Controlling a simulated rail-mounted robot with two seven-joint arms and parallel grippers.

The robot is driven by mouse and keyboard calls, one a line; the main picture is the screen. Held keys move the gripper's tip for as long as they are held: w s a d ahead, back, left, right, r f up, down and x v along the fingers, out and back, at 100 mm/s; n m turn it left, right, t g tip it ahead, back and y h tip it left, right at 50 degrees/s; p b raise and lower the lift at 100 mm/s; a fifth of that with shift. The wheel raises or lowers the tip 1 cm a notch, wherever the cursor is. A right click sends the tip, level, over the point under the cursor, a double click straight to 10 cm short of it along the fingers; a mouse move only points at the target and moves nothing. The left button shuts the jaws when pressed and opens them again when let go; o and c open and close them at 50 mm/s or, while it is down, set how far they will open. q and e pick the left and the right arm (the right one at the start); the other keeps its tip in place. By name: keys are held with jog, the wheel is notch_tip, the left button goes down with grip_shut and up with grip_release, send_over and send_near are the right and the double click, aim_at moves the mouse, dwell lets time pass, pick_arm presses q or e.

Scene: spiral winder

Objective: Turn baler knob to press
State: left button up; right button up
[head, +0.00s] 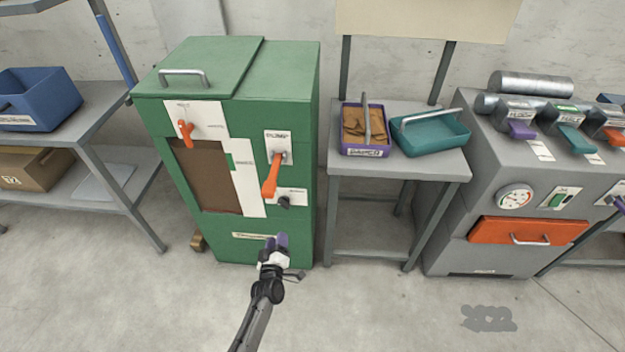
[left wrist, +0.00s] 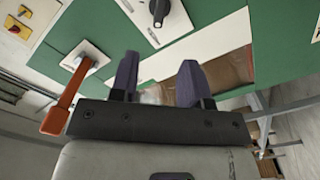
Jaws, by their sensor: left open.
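The green baler (head: 225,235) stands left of centre in the head view, its front towards me. Its small black knob (head: 284,201) sits on a white plate at the lower right of the front, below an orange lever (head: 270,178). In the left wrist view the knob (left wrist: 158,10) shows at the top edge with a pale pointer mark, and the orange lever (left wrist: 65,98) is at the left. My left gripper (head: 277,241) is below the knob and apart from it. Its two purple fingers (left wrist: 157,82) are spread with nothing between them.
Another orange handle (head: 184,131) is on the baler's upper left front. A table (head: 425,164) to the right bears a purple basket (head: 367,150) and a teal tray (head: 431,134). A grey machine (head: 455,225) stands farther right. The floor in front is clear.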

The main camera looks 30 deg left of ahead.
pick_arm(q)
jog(key=d+f+m+g+h, duration=0.4)
jog(key=f+m+h, duration=0.1)
jog(key=h, duration=0.1)
jog(key=s+d+r+m+g+h+p, duration=0.1)
jog(key=s+d+r+m+g, duration=0.1)
jog(key=r+m, duration=0.35)
jog(key=s+d+r+m+g+h+p, duration=0.1)
jog(key=s+d+r+m+g+h, duration=0.15)
jog(key=r, duration=0.65)
jog(key=s+d+r+m+y+p, duration=0.1)
jog(key=s+d+r+p, duration=0.1)
jog(key=s+r+p, duration=0.4)
jog(key=s+d+r+m+y+p, duration=0.1)
jog(key=s+d+r, duration=0.2)
jog(key=s+r, duration=0.55)
jog(key=s+m+g+p, duration=0.1)
jog(key=s+g+p, duration=0.45)
jog(key=s, duration=0.85)
notch_tip(320, 180, up, 36)
jog(key=t+p, duration=0.1)
jog(key=p, duration=3.7)
jog(key=shift+s+d+r+p, duration=0.2)
jog(key=shift+d+p, duration=0.1)
jog(key=shift+d, duration=0.1)
